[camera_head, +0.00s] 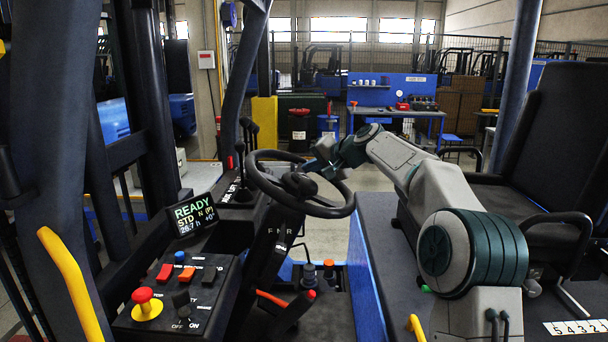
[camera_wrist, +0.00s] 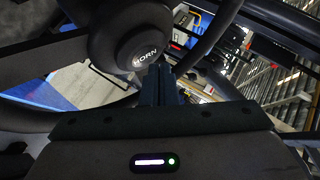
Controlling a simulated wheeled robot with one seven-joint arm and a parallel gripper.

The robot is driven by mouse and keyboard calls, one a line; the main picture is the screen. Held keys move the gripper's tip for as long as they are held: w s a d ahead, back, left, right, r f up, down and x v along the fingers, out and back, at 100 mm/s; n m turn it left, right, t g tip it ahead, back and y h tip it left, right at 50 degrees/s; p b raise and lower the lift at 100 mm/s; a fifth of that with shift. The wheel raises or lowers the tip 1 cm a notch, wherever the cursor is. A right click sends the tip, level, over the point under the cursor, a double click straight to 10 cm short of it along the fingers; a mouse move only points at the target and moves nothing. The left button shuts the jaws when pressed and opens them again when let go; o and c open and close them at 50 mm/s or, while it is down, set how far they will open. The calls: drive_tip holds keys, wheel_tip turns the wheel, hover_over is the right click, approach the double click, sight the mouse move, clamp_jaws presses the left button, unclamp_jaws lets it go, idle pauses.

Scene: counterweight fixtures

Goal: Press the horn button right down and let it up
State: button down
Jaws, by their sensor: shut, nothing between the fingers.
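The horn button (camera_wrist: 138,46) is a dark round cap lettered HORN at the hub of the steering wheel (camera_wrist: 222,22). In the head view the black steering wheel (camera_head: 258,183) stands tilted on its column, with its dark hub (camera_head: 297,184) in the middle. My gripper (camera_head: 317,166) reaches over the wheel from the right, close to the hub. In the wrist view my gripper (camera_wrist: 161,72) is shut and empty, its tips in front of the button's lower right edge. I cannot tell whether the tips touch the button or whether it is pressed in.
A console (camera_head: 178,300) with a red mushroom knob (camera_head: 143,296) and coloured switches stands left of the wheel, below a lit READY display (camera_head: 194,215). A dark pillar (camera_head: 243,75) rises behind the wheel. A black seat (camera_head: 550,130) is at the right.

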drive_tip(key=shift+r, duration=0.1)
drive_tip(key=r+p, duration=0.1)
drive_tip(key=d+r+p, duration=0.1)
drive_tip(key=r, duration=0.1)
drive_tip(key=d+r+p, duration=0.1)
drive_tip(key=shift+d+r+p, duration=0.1)
drive_tip(key=shift+r+p, duration=0.2)
drive_tip(key=shift+p, duration=0.05)
idle(0.4)
drive_tip(key=s+d+f+n+g+h+b, duration=0.1)
drive_tip(key=s+d+f+h, duration=0.2)
drive_tip(key=s+f, duration=0.4)
drive_tip(key=s+d+f+n+g+h+b, duration=0.1)
drive_tip(key=s+d+f, duration=0.5)
drive_tip(key=s, duration=1.8)
drive_tip(key=s+d+f+n+g+h+b, duration=0.1)
drive_tip(key=s+d+f+h, duration=0.4)
drive_tip(key=s+f, duration=0.5)
drive_tip(key=s+g+b, duration=0.1)
drive_tip(key=s+b, duration=0.1)
drive_tip(key=s, duration=0.4)
drive_tip(key=shift+s+d+n, duration=0.2)
drive_tip(key=shift+s+n, duration=0.05)
drive_tip(key=shift+n, duration=0.05)
